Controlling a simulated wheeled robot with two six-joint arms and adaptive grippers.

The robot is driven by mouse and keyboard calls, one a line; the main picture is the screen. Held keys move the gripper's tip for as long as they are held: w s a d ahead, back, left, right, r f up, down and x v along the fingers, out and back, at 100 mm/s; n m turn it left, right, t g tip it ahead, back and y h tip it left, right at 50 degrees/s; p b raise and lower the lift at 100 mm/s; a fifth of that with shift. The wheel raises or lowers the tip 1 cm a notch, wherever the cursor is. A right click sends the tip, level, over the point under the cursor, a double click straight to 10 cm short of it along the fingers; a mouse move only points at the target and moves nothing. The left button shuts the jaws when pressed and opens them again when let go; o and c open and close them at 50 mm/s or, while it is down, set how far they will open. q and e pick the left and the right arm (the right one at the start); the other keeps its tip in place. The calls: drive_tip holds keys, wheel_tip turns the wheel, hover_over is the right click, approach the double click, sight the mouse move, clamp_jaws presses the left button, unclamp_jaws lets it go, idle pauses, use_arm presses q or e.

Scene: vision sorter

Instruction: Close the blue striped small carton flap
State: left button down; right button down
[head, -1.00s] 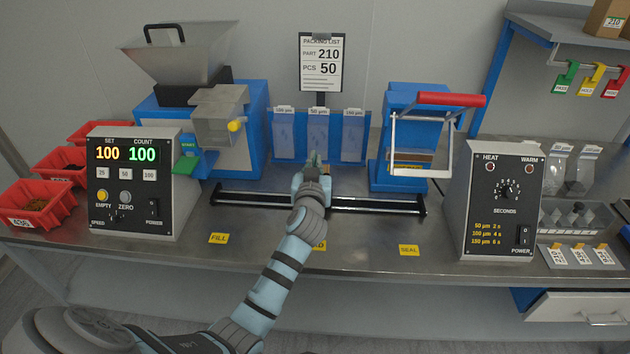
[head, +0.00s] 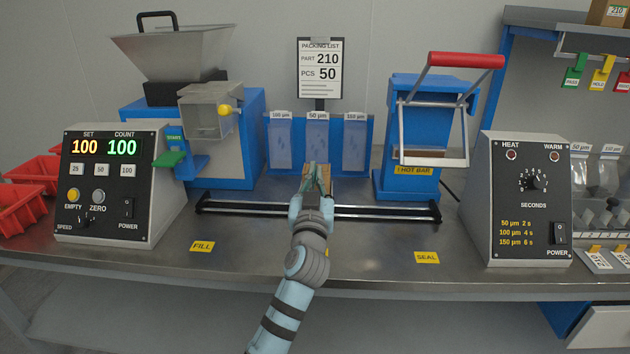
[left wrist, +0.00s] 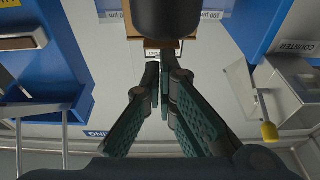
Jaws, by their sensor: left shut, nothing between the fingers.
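A small brown carton (head: 345,170) stands on the bench behind my left gripper, in front of the blue bag rack. My gripper hides much of it, and I cannot make out a blue stripe or its flap. My left gripper (head: 316,174) points away from me at the carton; whether it touches is unclear. In the left wrist view the green fingers (left wrist: 160,68) are closed together with nothing between them. Brown cardboard (left wrist: 134,24) shows past the fingertips there, partly covered by a dark rounded part. My right gripper is out of view.
A black rail (head: 385,210) runs along the bench before the carton. The blue bag rack (head: 343,124) is behind it. The blue hopper machine (head: 256,130) stands left, the hot bar sealer (head: 408,184) right. Bench front (head: 370,245) is clear.

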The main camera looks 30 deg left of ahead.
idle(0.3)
use_arm(q)
wheel_tip(320, 180, up, 10)
idle(0.3)
